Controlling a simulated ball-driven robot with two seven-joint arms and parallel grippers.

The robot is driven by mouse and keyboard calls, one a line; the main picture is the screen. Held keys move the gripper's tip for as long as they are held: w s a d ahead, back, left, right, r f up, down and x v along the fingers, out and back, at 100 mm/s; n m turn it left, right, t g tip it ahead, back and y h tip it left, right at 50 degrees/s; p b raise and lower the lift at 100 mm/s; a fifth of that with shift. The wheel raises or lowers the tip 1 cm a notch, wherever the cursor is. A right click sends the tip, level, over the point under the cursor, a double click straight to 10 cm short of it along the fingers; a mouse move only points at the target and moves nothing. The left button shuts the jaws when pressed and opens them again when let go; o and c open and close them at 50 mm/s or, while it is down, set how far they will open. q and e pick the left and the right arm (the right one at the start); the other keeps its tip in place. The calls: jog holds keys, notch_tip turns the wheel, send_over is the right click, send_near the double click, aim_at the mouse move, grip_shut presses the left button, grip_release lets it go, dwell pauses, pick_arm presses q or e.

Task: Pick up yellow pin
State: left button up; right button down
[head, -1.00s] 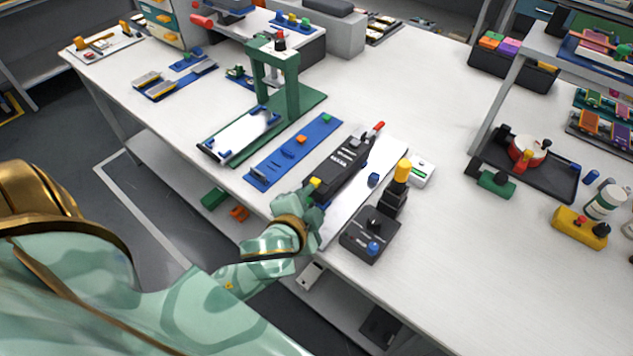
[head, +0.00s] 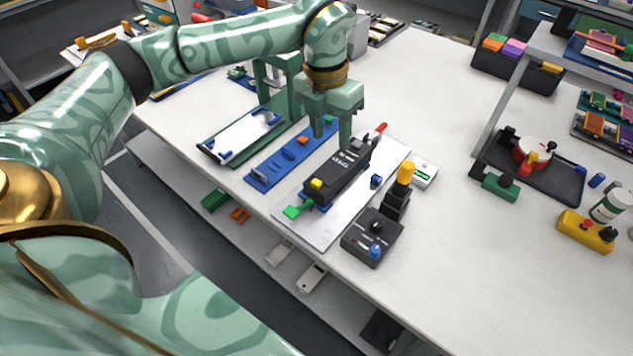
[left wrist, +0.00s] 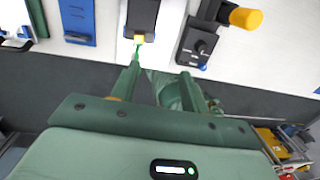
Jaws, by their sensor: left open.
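A small yellow pin (head: 316,183) sits at the front end of the black device (head: 338,175), just behind a green-tipped piece (head: 292,212). In the left wrist view the yellow pin (left wrist: 139,38) lies beyond my fingertips, near the end of the device. My left gripper (head: 333,138) points down over the far part of the device, apart from the pin. Its two fingers (left wrist: 160,78) are spread with no workpiece between them. My right gripper is not in view.
The device is on a pale plate (head: 330,225) near the table's front edge. A black control box (head: 372,238) and a yellow-topped black post (head: 404,173) stand to its right. A blue strip (head: 268,172) and green press stand (head: 222,152) lie left.

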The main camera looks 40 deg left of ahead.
pick_arm(q)
jog(key=a+n+y, duration=0.1)
jog(key=a, duration=0.2)
jog(key=b, duration=0.3)
send_over(317, 182)
notch_tip(317, 182, down, 9)
jog(key=shift+w+f, duration=0.1)
jog(key=shift+w, duration=0.05)
notch_tip(317, 182, down, 6)
jog(key=shift+a+f+b, duration=0.1)
jog(key=shift+b, duration=0.95)
jog(key=shift+r, duration=0.2)
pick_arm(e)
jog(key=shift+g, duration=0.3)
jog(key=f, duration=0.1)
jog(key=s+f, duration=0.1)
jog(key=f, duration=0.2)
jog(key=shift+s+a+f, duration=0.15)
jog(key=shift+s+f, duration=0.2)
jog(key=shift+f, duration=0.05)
pick_arm(q)
grip_shut()
